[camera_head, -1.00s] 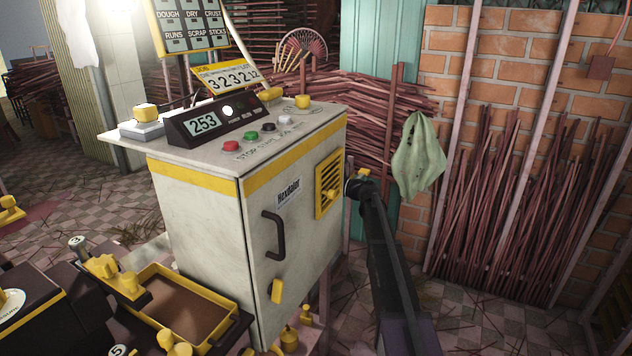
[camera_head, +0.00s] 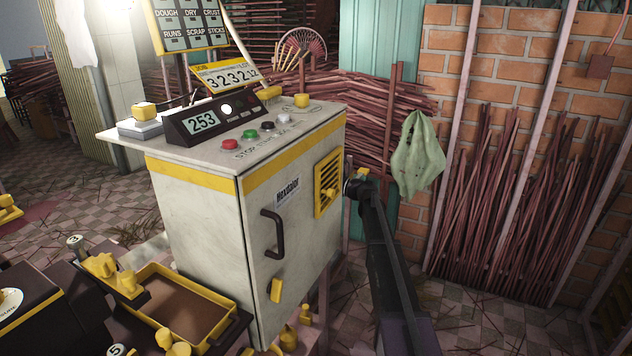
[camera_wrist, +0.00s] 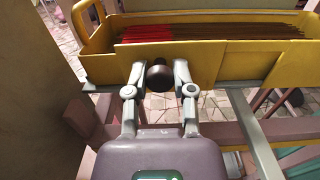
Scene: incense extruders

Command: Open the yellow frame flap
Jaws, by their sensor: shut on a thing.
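A yellow frame (camera_wrist: 215,68) shaped like a long trough crosses the top of the wrist view. It holds dark brown sticks with a red portion at the left. A dark round knob (camera_wrist: 159,76) projects in front of its near wall. My gripper (camera_wrist: 159,84) has its two fingers on either side of this knob and is shut on it. The near wall looks upright; I cannot tell where a flap's edge or hinge lies. In the head view the gripper's fingers are hidden, with only my arm showing to the right of the cabinet.
The pale cabinet (camera_head: 200,220) stands left of my arm, with a yellow grille (camera_head: 328,184) and dark door handle (camera_head: 276,232). A green cloth (camera_head: 418,158) hangs to the right. In the wrist view, a pinkish rail (camera_wrist: 255,135) runs beneath the frame.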

